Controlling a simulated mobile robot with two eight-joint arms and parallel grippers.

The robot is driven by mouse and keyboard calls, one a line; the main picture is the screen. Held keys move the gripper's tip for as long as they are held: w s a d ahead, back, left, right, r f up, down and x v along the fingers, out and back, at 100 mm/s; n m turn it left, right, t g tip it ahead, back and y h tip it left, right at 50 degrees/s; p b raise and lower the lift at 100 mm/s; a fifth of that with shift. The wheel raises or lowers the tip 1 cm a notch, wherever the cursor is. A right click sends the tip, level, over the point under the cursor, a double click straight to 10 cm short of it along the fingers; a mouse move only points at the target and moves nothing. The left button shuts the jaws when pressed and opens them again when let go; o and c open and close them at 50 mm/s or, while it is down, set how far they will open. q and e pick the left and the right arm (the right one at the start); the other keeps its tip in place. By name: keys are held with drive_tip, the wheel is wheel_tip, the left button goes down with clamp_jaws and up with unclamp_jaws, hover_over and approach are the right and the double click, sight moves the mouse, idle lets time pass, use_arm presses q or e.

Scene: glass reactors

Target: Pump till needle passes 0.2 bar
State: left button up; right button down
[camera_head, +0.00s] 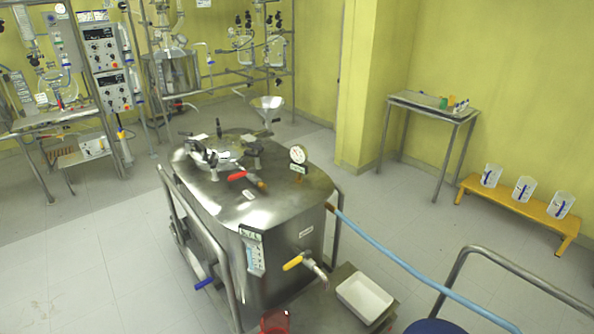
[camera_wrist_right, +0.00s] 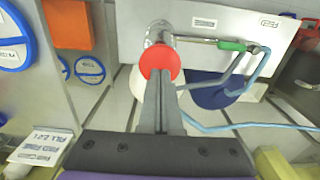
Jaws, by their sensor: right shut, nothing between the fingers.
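A round white pressure gauge (camera_head: 298,154) stands on top of the steel vessel (camera_head: 262,215) in the head view; its needle is too small to read. In the right wrist view my right gripper (camera_wrist_right: 161,82) is shut and empty. Its fingertips lie at the lower edge of a red round knob (camera_wrist_right: 160,58) on a metal fitting. I cannot tell whether they touch it. Whether this knob belongs to the pump is not clear. My left gripper is in neither view.
A blue hose (camera_head: 410,264) runs right from the vessel. In the wrist view, a green-handled lever (camera_wrist_right: 231,45) and a light blue hose (camera_wrist_right: 232,127) lie right of the knob. Open floor surrounds the vessel's left.

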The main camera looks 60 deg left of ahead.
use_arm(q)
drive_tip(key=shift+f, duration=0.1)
use_arm(e)
drive_tip(key=shift+f, duration=0.1)
idle(0.3)
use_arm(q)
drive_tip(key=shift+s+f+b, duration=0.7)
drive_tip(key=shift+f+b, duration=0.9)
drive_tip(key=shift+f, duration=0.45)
use_arm(e)
drive_tip(key=shift+f, duration=2.95)
drive_tip(key=shift+r+p, duration=1.85)
drive_tip(key=shift+r, duration=1.35)
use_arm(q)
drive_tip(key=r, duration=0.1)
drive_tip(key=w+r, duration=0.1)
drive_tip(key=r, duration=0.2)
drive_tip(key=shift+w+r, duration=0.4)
use_arm(e)
drive_tip(key=shift+f, duration=0.1)
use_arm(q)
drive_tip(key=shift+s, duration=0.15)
use_arm(e)
drive_tip(key=shift+s, duration=0.1)
